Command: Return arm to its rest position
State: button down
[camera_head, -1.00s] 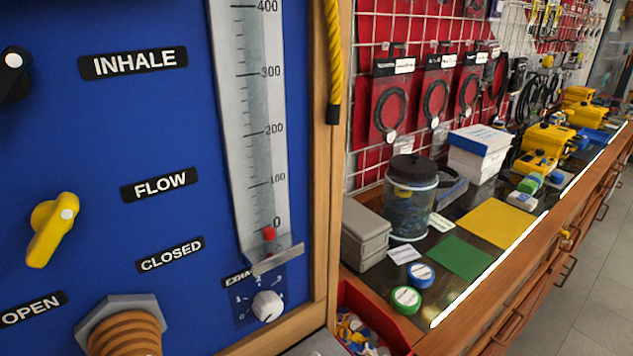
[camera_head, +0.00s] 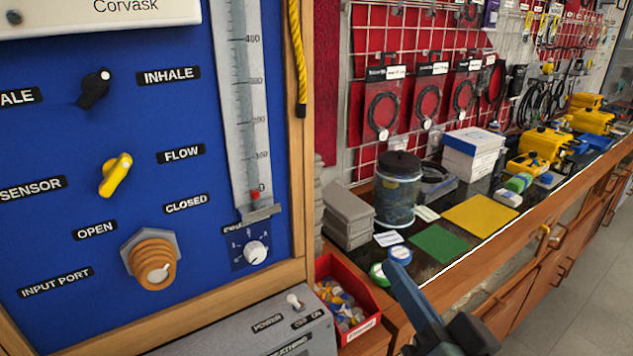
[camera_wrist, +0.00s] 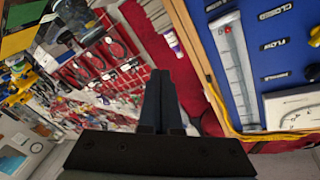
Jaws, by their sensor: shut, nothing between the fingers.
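My gripper (camera_head: 397,272) shows at the lower middle right of the head view, as a narrow dark blue-grey shape in front of the bench edge. Its tip overlaps the tape rolls in the picture; I cannot tell the distance between them. In the wrist view the two dark fingers (camera_wrist: 158,75) lie together with nothing between them. The blue panel (camera_head: 215,195) fills the left of the head view, apart from my gripper. Its yellow lever (camera_head: 116,175), black knob (camera_head: 95,88) and ribbed port (camera_head: 150,260) are in plain view.
The bench holds a dark-lidded jar (camera_head: 397,190), a green mat (camera_head: 438,244), a yellow mat (camera_head: 480,215) and a blue tape roll (camera_head: 400,254). A red bin (camera_head: 365,328) of small parts stands beside the grey unit (camera_head: 270,330). Floor is open at the right.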

jog(key=a+r+n+t+h+p, duration=0.1)
jog(key=a+r+n+t, duration=0.15)
jog(key=r, duration=0.75)
jog(key=a+r+n+t+h+p, duration=0.1)
jog(key=a+r+t, duration=0.15)
jog(key=r, duration=0.75)
jog(key=s+a+r+t+h+p, duration=0.1)
jog(key=s+a+r+t, duration=0.1)
jog(key=r, duration=0.5)
jog(key=s+a+r+t+h, duration=0.1)
jog(key=s+a+r+t, duration=0.1)
jog(key=s+r, duration=0.3)
notch_tip(320, 180, up, 3)
jog(key=shift+s+a+r+n+t+h+p, duration=0.1)
jog(key=shift+s+a+n+t+h+p, duration=0.25)
jog(key=shift+t, duration=0.15)
